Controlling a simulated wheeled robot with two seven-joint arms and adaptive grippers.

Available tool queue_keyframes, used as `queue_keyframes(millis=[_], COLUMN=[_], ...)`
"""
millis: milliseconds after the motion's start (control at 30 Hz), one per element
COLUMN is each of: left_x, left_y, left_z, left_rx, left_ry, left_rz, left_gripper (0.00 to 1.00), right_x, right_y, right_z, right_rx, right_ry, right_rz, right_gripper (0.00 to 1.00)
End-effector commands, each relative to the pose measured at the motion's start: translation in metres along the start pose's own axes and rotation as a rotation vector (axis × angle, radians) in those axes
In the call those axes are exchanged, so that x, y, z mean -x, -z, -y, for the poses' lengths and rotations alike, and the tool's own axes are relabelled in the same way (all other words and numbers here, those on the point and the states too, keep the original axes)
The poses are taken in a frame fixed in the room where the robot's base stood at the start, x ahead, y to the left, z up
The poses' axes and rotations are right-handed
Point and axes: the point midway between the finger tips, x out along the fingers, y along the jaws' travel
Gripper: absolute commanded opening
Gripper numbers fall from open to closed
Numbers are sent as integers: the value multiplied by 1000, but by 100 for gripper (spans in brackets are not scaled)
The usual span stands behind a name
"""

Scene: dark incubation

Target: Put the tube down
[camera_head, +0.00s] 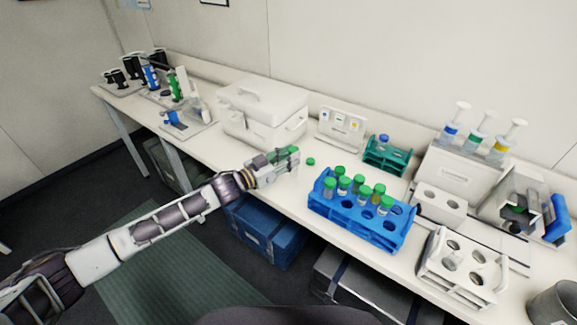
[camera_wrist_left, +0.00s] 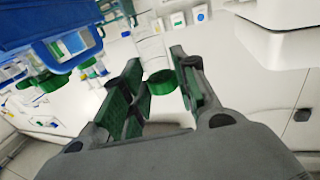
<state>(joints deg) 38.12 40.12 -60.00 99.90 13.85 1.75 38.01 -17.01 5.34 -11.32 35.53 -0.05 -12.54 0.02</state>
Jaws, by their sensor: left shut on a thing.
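My left gripper (camera_head: 284,156) is over the bench between the white box and the blue rack. In the left wrist view its fingers (camera_wrist_left: 158,88) stand on either side of a green cap (camera_wrist_left: 160,82), and they are shut on this capped tube. My right gripper is not in view.
The white lidded box (camera_head: 262,112) stands behind left. A teal rack (camera_head: 388,156), a white block with holes (camera_head: 440,206) and a white rack (camera_head: 462,268) stand to the right.

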Motion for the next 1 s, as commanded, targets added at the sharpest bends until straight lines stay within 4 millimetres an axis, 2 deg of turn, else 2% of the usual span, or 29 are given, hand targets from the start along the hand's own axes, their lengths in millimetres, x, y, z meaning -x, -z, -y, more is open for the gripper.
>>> queue_keyframes(millis=[400,667,900,933,1000], left_x=[0,0,0,0,0], left_y=[-34,-38,-40,-40,-40], left_z=[0,0,0,0,0], left_rx=[2,0,0,0,0], left_ry=[0,0,0,0,0], left_rz=[1,0,1,1,1], left_gripper=[16,16,16,31,40], right_x=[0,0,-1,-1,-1], right_y=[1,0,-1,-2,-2], right_z=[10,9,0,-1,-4], right_rx=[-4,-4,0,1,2], right_ry=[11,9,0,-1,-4], right_rz=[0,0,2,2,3], right_gripper=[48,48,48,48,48])
